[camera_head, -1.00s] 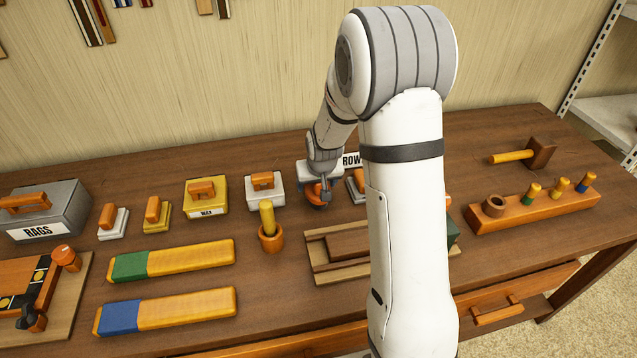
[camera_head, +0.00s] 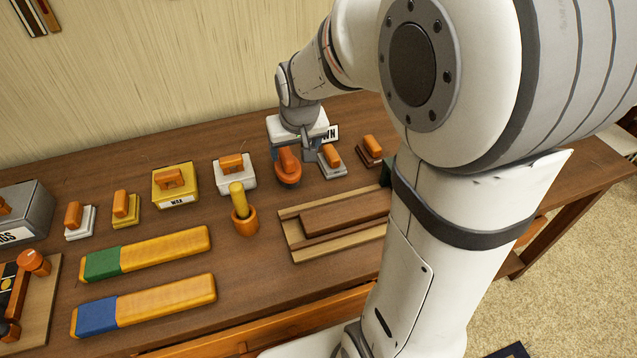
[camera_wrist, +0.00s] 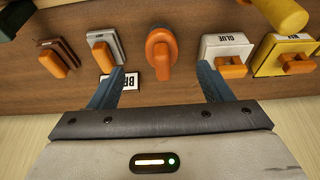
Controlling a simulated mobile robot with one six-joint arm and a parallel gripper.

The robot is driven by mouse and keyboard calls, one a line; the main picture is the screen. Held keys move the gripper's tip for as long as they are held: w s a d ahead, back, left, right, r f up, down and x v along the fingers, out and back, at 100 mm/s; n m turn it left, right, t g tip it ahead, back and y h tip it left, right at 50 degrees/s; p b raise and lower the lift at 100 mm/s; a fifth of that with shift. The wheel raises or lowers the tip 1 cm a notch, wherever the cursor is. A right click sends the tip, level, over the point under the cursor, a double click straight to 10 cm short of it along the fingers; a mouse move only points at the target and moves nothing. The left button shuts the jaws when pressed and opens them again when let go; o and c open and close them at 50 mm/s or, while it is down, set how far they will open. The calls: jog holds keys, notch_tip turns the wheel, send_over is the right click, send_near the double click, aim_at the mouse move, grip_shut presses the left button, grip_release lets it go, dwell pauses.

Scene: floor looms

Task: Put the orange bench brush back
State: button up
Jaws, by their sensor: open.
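The orange bench brush (camera_head: 288,170), with a rounded orange handle on an orange base, stands on the bench between a white box and a grey block. In the wrist view the brush (camera_wrist: 161,52) is centred ahead of my gripper, between the lines of its two fingers. My gripper (camera_wrist: 160,72) is open and empty, its blue-grey fingers wide apart. In the head view my gripper (camera_head: 308,147) is just behind and above the brush. I cannot tell the exact height gap.
The white box (camera_head: 234,177) and the grey block (camera_head: 331,165) flank the brush closely. A brown block (camera_head: 370,152) is farther right. A partly hidden label (camera_head: 331,134) lies behind.

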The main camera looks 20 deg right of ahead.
jog(key=s+r+g, duration=0.1)
jog(key=s+r, duration=0.2)
jog(key=s, duration=1.5)
jog(key=shift+s+d, duration=0.3)
